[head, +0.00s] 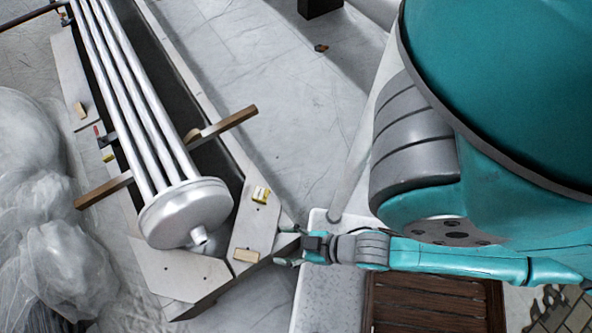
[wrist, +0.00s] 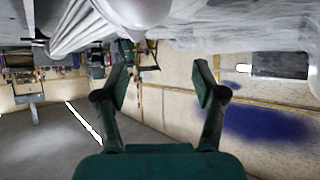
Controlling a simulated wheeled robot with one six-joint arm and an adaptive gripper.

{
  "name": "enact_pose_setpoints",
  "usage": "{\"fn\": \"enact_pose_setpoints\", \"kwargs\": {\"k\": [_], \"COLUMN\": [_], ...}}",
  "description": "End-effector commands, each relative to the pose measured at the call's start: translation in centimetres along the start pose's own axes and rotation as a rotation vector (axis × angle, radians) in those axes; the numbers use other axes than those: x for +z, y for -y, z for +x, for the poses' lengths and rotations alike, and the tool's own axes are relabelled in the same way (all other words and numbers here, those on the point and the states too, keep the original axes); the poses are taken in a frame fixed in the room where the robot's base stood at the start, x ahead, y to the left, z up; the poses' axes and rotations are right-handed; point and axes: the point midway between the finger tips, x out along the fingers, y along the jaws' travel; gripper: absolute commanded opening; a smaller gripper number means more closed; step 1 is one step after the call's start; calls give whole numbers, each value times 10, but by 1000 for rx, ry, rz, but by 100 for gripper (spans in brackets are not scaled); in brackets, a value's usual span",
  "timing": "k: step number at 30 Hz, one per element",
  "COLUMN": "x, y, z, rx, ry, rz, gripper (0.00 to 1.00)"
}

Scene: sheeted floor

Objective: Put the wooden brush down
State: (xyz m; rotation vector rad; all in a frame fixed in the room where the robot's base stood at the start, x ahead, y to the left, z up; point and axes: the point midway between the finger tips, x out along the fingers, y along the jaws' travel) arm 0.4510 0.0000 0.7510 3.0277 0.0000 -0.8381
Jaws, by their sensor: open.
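My gripper (head: 283,246) is open at the right edge of the pale workbench in the head view. In the wrist view its two fingers (wrist: 163,76) stand wide apart with nothing between them. A small light-wood block (head: 246,256), which looks like the wooden brush, lies flat on the near right part of the bench board. It is just left of my fingertips and apart from them. I cannot make out bristles. I cannot pick it out in the wrist view.
A bundle of metal tubes with a round end cap (head: 186,212) rests on wooden bars along the bench (head: 178,270). A yellow-and-white item (head: 261,194) lies beyond the block. Plastic sheeting (head: 45,215) heaps at left. A brown slatted wooden piece (head: 428,303) sits below my arm.

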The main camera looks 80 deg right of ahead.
Motion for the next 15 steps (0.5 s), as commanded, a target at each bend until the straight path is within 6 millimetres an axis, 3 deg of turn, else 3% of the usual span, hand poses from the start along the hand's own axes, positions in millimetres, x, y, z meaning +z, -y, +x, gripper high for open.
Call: {"fn": "enact_pose_setpoints", "kwargs": {"k": [1, 6, 10, 15], "x": [-16, -71, -95, -103], "y": [0, 0, 0, 0], "z": [-20, -67, -86, -92], "rx": [0, 0, 0, 0], "ry": [-43, -188, -249, -271], "rz": [0, 0, 0, 0], "gripper": [70, 70, 70, 70]}}
